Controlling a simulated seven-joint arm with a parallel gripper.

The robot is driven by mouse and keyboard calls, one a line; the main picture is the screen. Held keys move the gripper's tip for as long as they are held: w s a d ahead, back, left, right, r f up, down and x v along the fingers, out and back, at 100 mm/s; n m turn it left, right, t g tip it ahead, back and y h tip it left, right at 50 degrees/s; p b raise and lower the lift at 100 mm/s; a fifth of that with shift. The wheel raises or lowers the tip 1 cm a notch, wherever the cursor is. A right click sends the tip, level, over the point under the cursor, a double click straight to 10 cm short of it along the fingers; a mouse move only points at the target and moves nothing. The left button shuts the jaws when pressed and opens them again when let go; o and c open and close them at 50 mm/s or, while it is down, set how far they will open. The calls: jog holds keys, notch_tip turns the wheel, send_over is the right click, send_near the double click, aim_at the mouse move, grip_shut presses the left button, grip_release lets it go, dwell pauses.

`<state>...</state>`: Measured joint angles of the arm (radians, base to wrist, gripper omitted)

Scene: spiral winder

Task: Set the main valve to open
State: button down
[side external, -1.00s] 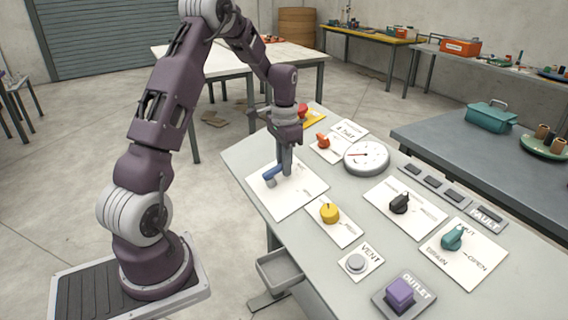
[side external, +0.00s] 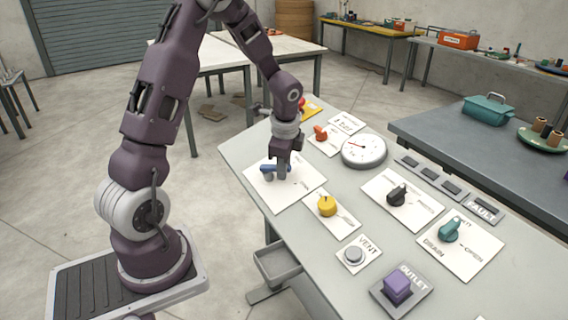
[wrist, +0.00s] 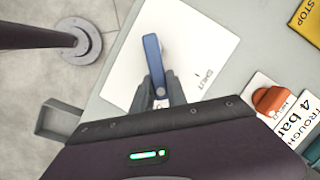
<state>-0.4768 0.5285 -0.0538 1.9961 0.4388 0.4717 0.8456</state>
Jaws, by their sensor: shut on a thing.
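The blue valve handle (side external: 273,169) sits on a white plate (side external: 292,195) near the left edge of the grey bench. In the wrist view the blue handle (wrist: 152,56) points up the picture, away from my gripper. The word SHUT is printed on the plate to the right of the handle. My gripper (side external: 283,172) is down at the plate, pointing downward. Its fingers (wrist: 159,96) are shut on the near part of the blue handle. The pivot is partly hidden by the fingers, and any OPEN mark on this plate cannot be made out.
A yellow knob (side external: 327,206), black knob (side external: 397,195), teal knob (side external: 449,230) and orange knob (side external: 320,132) stand nearby. So do a round gauge (side external: 363,150), a VENT button (side external: 354,254) and a purple OUTLET block (side external: 397,288). A grey tray (side external: 280,262) hangs at the bench's front edge.

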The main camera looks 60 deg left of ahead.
jog(key=shift+s+d+f+m+t+y, duration=0.1)
jog(key=shift+s+d+m+t+y, duration=0.1)
jog(key=shift+m, duration=0.45)
jog(key=shift+s+d+m+t+y, duration=0.1)
jog(key=shift+s+d+m+t, duration=0.1)
jog(key=shift+m, duration=0.45)
jog(key=shift+s, duration=0.1)
jog(key=c, duration=1.3)
grip_release()
jog(key=v, duration=0.7)
jog(key=s+d+r+n+t+h, duration=0.1)
jog(key=s+d+r+n, duration=0.3)
jog(key=s+d, duration=0.2)
jog(key=s+d+r+n+t+h, duration=0.1)
jog(key=s+d+r+n, duration=0.2)
jog(key=s+d, duration=0.3)
jog(key=s+d+r+n+t+h, duration=0.1)
jog(key=s+d+r+n, duration=0.3)
jog(key=s+d+r, duration=0.1)
jog(key=shift+s+d+n+t, duration=0.3)
jog(key=shift+s+d+t, duration=0.15)
jog(key=shift+s, duration=0.1)
